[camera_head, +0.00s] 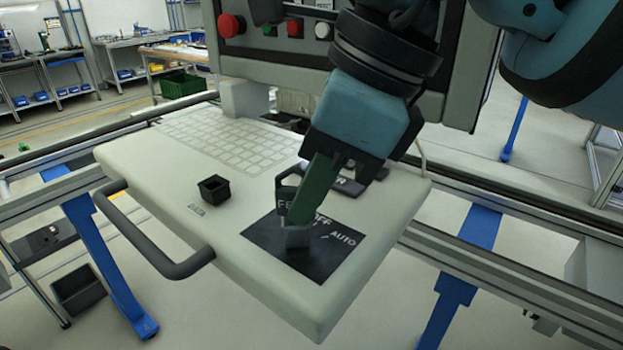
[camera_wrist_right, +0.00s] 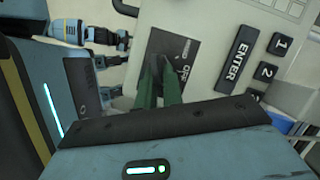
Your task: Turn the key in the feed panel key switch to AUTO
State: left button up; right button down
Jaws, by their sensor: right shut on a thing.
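The key switch's black label plate (camera_head: 318,262) lies on the front corner of the pale feed panel (camera_head: 250,270). OFF and AUTO are readable on it, with AUTO to the right. My right gripper (camera_head: 295,232) reaches down onto the plate, its green fingers shut over the switch. A small grey part (camera_head: 297,240) shows at the fingertips. The key itself is hidden by the fingers, so I cannot tell which way it points. In the right wrist view the fingers (camera_wrist_right: 160,82) cover the middle of the plate (camera_wrist_right: 183,50). My left gripper is not clearly visible.
An ENTER key (camera_wrist_right: 236,60) is beside the plate. A grey handle (camera_head: 150,250) runs along the panel's left edge. A control box with a red button (camera_head: 229,25) stands behind.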

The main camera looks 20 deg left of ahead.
jog(key=shift+s+r+m+t+p, duration=0.15)
jog(key=shift+m+t+p, duration=0.4)
jog(key=shift+m, duration=0.75)
jog(key=shift+s+m+t+p, duration=0.1)
jog(key=shift+m+t+p, duration=0.35)
jog(key=shift+m, duration=0.45)
jog(key=shift+s+a+m+t+p, duration=0.15)
jog(key=shift+m+t+p, duration=0.1)
jog(key=shift+m+p, duration=0.5)
jog(key=shift+s+d+m+t+p, duration=0.1)
jog(key=shift+m+t+p, duration=0.15)
jog(key=shift+m+p, duration=0.5)
jog(key=shift+a+m+h, duration=0.1)
jog(key=shift+m+h, duration=0.3)
jog(key=shift+m, duration=0.4)
pick_arm(q)
jog(key=w+a+r+t, duration=0.1)
jog(key=w+r, duration=0.5)
jog(key=r, duration=0.1)
jog(key=shift+r+t, duration=0.3)
jog(key=shift+t, duration=0.1)
jog(key=shift+s, duration=0.1)
